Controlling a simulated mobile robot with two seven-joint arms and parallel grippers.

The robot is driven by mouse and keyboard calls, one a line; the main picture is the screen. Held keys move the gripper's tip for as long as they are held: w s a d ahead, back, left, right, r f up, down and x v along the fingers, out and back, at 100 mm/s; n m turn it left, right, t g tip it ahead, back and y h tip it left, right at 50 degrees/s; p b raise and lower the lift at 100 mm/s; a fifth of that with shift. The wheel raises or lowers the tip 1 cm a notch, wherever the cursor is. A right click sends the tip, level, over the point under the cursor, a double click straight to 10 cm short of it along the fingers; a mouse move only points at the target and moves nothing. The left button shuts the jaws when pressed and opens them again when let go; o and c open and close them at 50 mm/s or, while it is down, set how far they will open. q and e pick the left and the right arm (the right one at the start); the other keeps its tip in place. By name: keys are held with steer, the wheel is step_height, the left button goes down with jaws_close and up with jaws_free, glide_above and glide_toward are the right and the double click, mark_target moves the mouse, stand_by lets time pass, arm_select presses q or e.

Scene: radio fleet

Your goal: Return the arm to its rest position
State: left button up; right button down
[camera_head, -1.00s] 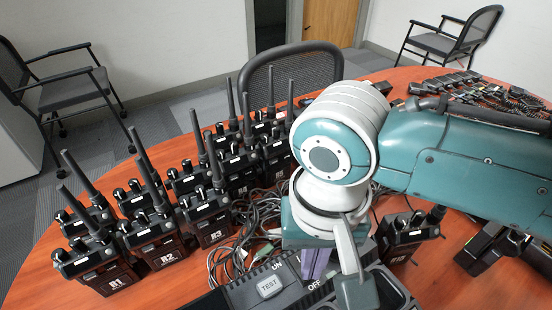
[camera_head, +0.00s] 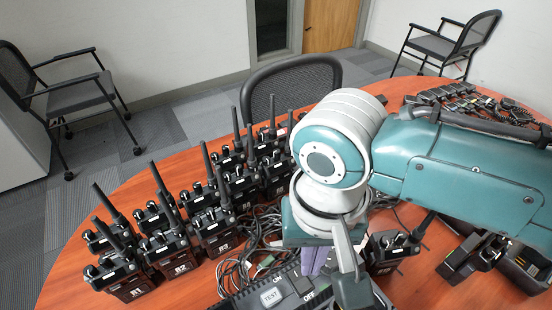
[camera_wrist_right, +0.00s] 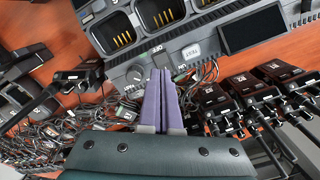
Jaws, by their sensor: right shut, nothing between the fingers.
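My right arm (camera_head: 455,165) comes in from the right edge in the head view, teal and white, bent down at the wrist. My right gripper (camera_head: 314,262) points down over the front of the charger unit, partly hidden by the wrist. In the right wrist view its two purple fingers (camera_wrist_right: 162,100) are together with nothing between them. They lie in front of the charger unit (camera_wrist_right: 133,48) and the cables, and I cannot tell the exact gap to them. My left gripper is not in view.
Several black radios (camera_head: 215,228) with upright antennas stand left of the arm. Tangled cables (camera_head: 250,250) lie beside the charger unit (camera_head: 240,303). One radio (camera_head: 385,250) stands right of the wrist. More devices (camera_head: 470,97) lie at the far right of the wooden table (camera_head: 185,165). Chairs stand beyond it.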

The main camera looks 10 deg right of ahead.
stand_by(0.3)
steer(key=s+a+r+n+t+y, duration=0.1)
steer(key=s+a+r+n+y, duration=0.25)
steer(key=s, duration=0.25)
steer(key=s+d+r+t+h, duration=0.1)
steer(key=s+d+r+h, duration=0.15)
steer(key=d, duration=0.45)
steer(key=s+d+r+t+h, duration=0.1)
steer(key=s+d+r+t, duration=0.1)
steer(key=s+d+r, duration=0.3)
step_height(320, 180, up, 35)
steer(key=w+p, duration=0.1)
steer(key=p, duration=3.5)
steer(key=shift+d+p, duration=0.35)
steer(key=shift+d, duration=0.05)
steer(key=shift+w+n, duration=0.1)
steer(key=shift+n, duration=0.15)
